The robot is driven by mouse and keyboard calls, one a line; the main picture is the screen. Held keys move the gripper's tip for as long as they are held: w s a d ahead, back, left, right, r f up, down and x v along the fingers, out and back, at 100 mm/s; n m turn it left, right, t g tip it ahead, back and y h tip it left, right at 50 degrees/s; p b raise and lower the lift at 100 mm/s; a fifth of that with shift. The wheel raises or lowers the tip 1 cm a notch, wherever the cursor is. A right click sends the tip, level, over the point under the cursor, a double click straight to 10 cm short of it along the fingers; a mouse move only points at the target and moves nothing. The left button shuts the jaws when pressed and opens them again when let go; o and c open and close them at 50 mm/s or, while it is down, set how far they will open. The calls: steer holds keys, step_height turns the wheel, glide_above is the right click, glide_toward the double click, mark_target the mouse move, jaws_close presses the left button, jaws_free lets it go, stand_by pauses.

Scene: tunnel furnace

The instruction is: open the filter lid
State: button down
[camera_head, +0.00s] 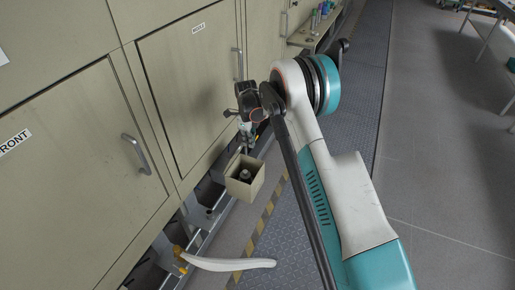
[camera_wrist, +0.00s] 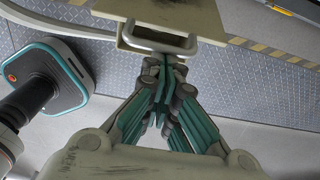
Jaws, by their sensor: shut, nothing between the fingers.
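A small beige filter box (camera_head: 243,189) stands out from the lower front of the machine in the head view. Its top looks open, with a dark round part (camera_head: 244,174) inside. In the wrist view, a beige panel (camera_wrist: 205,18) with a pale loop handle (camera_wrist: 160,46) is at the top; I take it for the filter lid. My gripper (camera_wrist: 165,62) is shut and empty, its fingertips right at the handle; whether they touch it I cannot tell. In the head view my gripper (camera_head: 244,147) is just above the box, small and partly hidden by the arm.
Large beige cabinet doors with handles (camera_head: 137,153) line the left. A curved white bar (camera_head: 228,264) sticks out low in front. A yellow-black striped edge (camera_head: 262,222) borders the metal walkway (camera_head: 290,235). The floor at right is open, with a table (camera_head: 490,25) at the far right.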

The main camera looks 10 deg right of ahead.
steer(key=shift+w+a+r, duration=0.3)
steer(key=shift+w+a, duration=0.2)
steer(key=shift+a, duration=0.15)
steer(key=shift+w+a+r, duration=0.25)
steer(key=shift+w+a, duration=0.2)
steer(key=shift+a, duration=0.25)
steer(key=shift+w+a+r, duration=0.3)
steer(key=shift+w+a, duration=0.2)
steer(key=shift+a, duration=0.15)
steer(key=shift+r, duration=0.15)
